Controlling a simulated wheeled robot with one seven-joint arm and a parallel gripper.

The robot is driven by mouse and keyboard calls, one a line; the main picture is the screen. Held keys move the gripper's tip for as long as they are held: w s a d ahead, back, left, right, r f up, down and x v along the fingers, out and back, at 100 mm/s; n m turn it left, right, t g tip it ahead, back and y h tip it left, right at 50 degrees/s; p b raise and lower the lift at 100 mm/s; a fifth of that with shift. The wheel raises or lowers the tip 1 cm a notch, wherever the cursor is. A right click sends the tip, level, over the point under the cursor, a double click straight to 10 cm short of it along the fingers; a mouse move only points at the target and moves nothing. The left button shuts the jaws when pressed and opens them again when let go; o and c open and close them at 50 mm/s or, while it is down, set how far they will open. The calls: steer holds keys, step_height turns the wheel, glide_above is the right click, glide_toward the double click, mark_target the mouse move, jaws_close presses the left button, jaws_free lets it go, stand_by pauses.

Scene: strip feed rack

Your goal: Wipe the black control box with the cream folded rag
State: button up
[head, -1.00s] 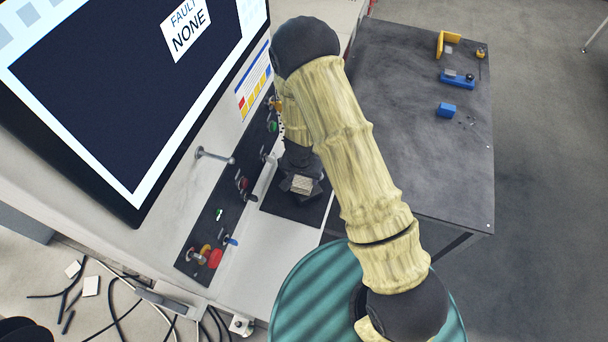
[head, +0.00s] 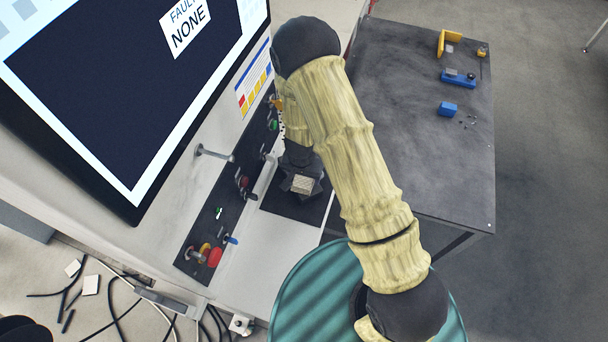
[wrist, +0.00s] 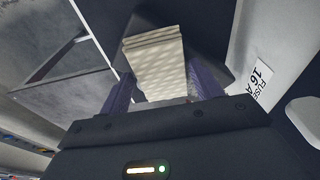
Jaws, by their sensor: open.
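The cream folded rag (head: 303,184) shows just below the end of my arm in the head view, over a flat black square surface (head: 285,207). I cannot tell whether that surface is the top of the black control box. In the wrist view the rag (wrist: 157,58) lies between the two fingers of my gripper (wrist: 163,88), which is open around it. A dark block-like surface (wrist: 205,38) shows behind the rag there. My arm hides part of the black surface in the head view.
A black panel with buttons and levers (head: 228,190) runs left of the black surface, beneath a large screen (head: 110,90). A dark table (head: 430,150) with small blue and yellow parts stands right. A teal round drum top (head: 300,300) is at the bottom; cables lie lower left.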

steer(key=shift+r+p, duration=0.3)
steer(key=shift+c, duration=0.5)
steer(key=c, duration=0.7)
steer(key=shift+o, duration=0.2)
steer(key=shift+w+a+r+p, duration=0.15)
steer(key=shift+w+p, duration=0.35)
steer(key=shift+p, duration=0.15)
steer(key=shift+w+a+p, duration=0.3)
steer(key=shift+w+p, duration=0.25)
steer(key=shift+w, duration=0.05)
steer(key=shift+w+a+p, duration=0.3)
steer(key=shift+w+p, duration=0.25)
steer(key=shift+w+a+f, duration=0.15)
steer(key=shift+w+f, duration=0.15)
steer(key=shift+f, duration=0.05)
